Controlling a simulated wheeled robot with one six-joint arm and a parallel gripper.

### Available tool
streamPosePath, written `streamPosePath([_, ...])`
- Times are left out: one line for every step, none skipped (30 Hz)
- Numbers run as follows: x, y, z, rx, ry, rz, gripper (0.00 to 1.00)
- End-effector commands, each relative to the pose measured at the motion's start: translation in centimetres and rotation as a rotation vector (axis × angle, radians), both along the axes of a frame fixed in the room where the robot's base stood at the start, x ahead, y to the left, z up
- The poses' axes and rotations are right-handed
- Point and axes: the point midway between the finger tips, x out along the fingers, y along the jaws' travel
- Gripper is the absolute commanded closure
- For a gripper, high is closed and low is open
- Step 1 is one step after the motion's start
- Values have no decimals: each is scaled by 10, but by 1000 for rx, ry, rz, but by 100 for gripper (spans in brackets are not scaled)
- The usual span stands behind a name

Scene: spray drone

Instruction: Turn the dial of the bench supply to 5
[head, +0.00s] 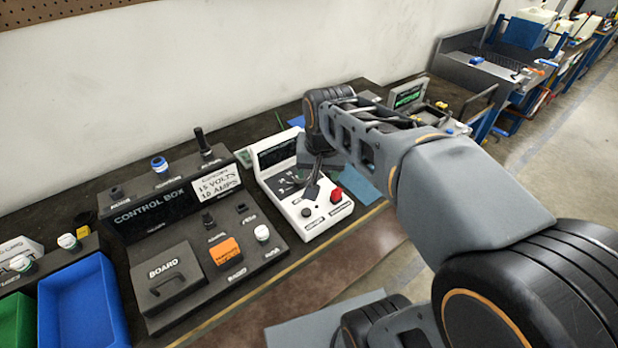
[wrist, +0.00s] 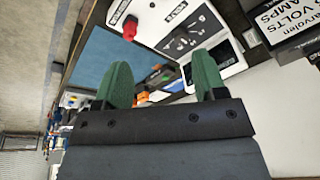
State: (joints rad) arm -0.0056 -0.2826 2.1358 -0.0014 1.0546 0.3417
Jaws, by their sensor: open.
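The bench supply appears to be the white console (head: 318,225) on the bench, with a dark display, a red knob (head: 336,195) and a black knob (head: 306,212). In the wrist view its white panel (wrist: 218,52) shows a grey plate with pale marks and the red knob (wrist: 130,27). I cannot make out the dial's setting or its numbers clearly. My gripper (wrist: 163,80) shows two green fingers, apart and with nothing held between them. It is by the console; touching or apart I cannot tell.
A black control box (head: 150,215) with switches and a voltage sign stands left of the console. Blue (head: 85,300) and green bins sit at the far left. A blue sheet (head: 360,185) lies right of the console. The wall rises behind the bench.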

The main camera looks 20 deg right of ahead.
Motion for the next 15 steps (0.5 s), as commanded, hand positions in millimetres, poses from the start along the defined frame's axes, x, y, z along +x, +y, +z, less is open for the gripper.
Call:
streamPosePath([20, 1, -4, 14, 31, -63, 35])
streamPosePath([31, 1, -3, 23, 45, -106, 35])
streamPosePath([45, 1, -4, 33, 67, -164, 35])
streamPosePath([55, 0, -5, 40, 82, -205, 35])
streamPosePath([65, 0, -7, 47, 96, -247, 35])
streamPosePath([77, 0, -9, 53, 114, -300, 35])
streamPosePath([86, -1, -11, 58, 128, -339, 35])
streamPosePath([94, -1, -14, 61, 140, -376, 35])
streamPosePath([104, -2, -17, 65, 155, -420, 35])
streamPosePath([111, -2, -19, 68, 165, -453, 35])
streamPosePath([118, -2, -22, 70, 174, -482, 35])
streamPosePath([125, -3, -25, 72, 185, -517, 35])
streamPosePath([130, -3, -27, 74, 193, -541, 35])
streamPosePath([134, -3, -29, 74, 200, -563, 35])
streamPosePath([140, -3, -31, 75, 205, -588, 35])
